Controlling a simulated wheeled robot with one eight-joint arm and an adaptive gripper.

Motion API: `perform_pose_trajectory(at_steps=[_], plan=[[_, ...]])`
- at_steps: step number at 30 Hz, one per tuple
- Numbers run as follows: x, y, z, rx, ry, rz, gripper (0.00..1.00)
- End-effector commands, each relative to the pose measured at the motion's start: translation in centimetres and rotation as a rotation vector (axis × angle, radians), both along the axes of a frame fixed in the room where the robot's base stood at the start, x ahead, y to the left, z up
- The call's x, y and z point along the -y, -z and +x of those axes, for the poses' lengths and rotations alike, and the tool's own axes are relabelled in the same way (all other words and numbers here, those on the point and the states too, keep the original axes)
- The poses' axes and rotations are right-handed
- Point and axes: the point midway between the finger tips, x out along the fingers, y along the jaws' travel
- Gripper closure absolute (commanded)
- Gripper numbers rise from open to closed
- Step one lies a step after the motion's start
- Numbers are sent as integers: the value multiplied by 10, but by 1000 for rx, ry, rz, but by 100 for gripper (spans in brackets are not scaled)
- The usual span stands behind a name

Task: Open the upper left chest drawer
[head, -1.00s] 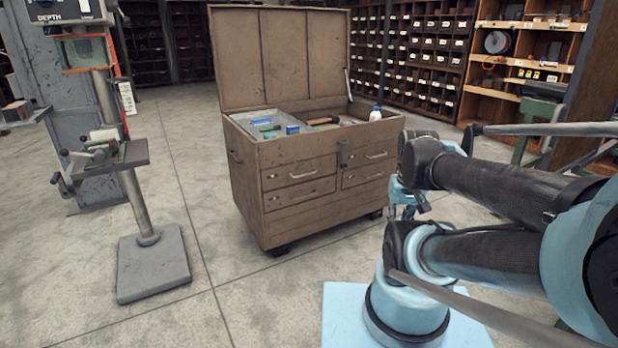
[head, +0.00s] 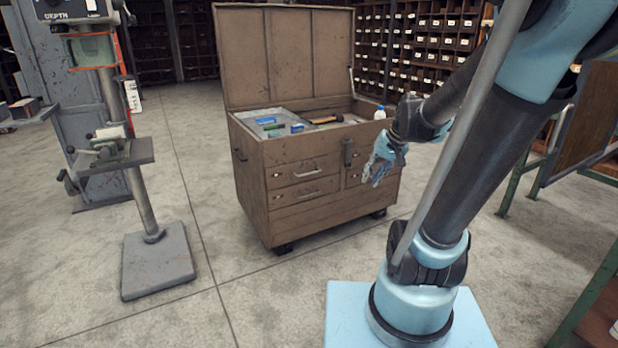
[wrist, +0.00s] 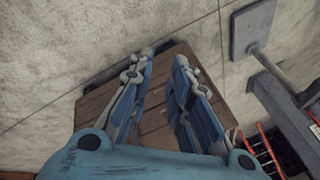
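A brown wooden chest (head: 290,222) with its lid raised stands on the floor in the head view. Its upper left drawer (head: 290,168) is shut and carries a pale bar handle on its front. The lower left drawer (head: 290,192) below it is also shut. My gripper (head: 370,181) is in front of the chest's right side, to the right of the upper left drawer, and partly hides the right-hand drawers. In the wrist view, my gripper (wrist: 162,64) has its two blue fingers apart with nothing held. The chest (wrist: 155,120) shows beyond and between them.
Tools and a white bottle (head: 380,112) lie in the chest's open top. A drill press (head: 145,205) stands to the left on a heavy base. Shelves of bins (head: 430,50) line the back. The floor (head: 90,270) before the chest is clear.

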Motion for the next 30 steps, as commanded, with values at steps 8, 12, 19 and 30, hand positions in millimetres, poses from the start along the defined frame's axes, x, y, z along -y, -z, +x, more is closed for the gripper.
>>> perform_pose_trajectory(at_steps=[8,12,19,30], plan=[[-26,-5,75,24,32,137,82],[-38,-4,111,33,50,205,82],[-55,5,171,49,82,321,82],[-77,37,260,69,135,505,82]])
